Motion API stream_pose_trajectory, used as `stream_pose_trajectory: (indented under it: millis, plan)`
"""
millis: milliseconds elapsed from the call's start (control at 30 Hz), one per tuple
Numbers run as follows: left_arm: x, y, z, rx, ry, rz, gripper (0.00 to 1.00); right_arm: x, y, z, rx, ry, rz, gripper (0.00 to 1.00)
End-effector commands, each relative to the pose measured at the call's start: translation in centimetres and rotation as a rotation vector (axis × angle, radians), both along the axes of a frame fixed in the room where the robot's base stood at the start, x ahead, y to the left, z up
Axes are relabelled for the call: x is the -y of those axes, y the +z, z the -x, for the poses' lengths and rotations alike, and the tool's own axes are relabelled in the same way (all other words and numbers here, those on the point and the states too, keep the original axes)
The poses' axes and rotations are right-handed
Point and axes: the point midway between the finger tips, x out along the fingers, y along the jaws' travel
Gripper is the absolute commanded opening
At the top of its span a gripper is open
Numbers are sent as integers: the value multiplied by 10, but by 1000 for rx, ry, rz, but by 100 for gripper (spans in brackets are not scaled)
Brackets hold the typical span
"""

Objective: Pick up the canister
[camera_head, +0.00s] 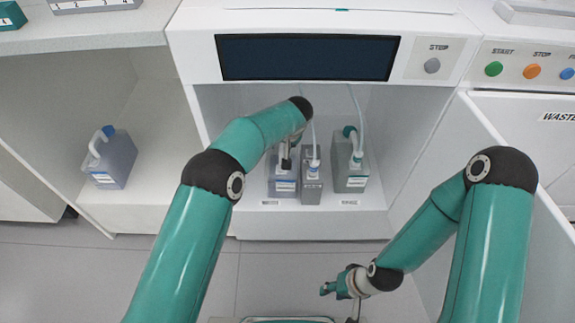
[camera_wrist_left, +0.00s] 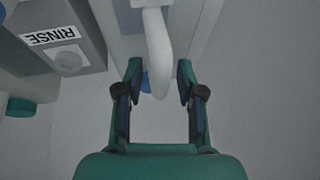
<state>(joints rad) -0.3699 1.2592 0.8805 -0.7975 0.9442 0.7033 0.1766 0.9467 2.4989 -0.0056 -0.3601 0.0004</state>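Several grey canisters with pale handles or tubes are in view. In the head view one canister (camera_head: 284,187) stands at the left of the open bay under the machine, its top partly hidden by my left gripper (camera_head: 288,157). In the left wrist view my left gripper (camera_wrist_left: 159,78) is open, its fingers on either side of a pale curved handle (camera_wrist_left: 158,45), with visible gaps. A blue part shows behind the handle. My right gripper (camera_head: 340,292) hangs low in front of the bay, away from the canisters; its finger opening is unclear.
Beside that canister stand a narrow canister (camera_head: 312,188) and a teal-capped canister (camera_head: 352,175) with a tube. Another canister (camera_head: 110,160) with a blue cap stands in the left cabinet. The machine front (camera_head: 310,57) overhangs the bay. An open door (camera_head: 460,170) bounds the right.

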Motion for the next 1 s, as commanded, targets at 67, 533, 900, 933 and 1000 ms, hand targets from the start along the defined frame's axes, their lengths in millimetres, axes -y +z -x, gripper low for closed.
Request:
stream_pose_trajectory:
  millis: [67,533,900,933,1000]
  plan:
    - [0,0,0,0,0,0,20,0,0,0,0,0,0,40]
    - [0,2,0,2,1,0,0,0,0,0,0,0,0,40]
    - [-1,5,0,2,1,1,0,0,2,0,0,0,0,40]
    - [-1,6,0,2,2,0,0,0,2,0,0,0,0,40]
    - [-2,9,0,3,3,0,0,0,4,0,0,0,0,40]
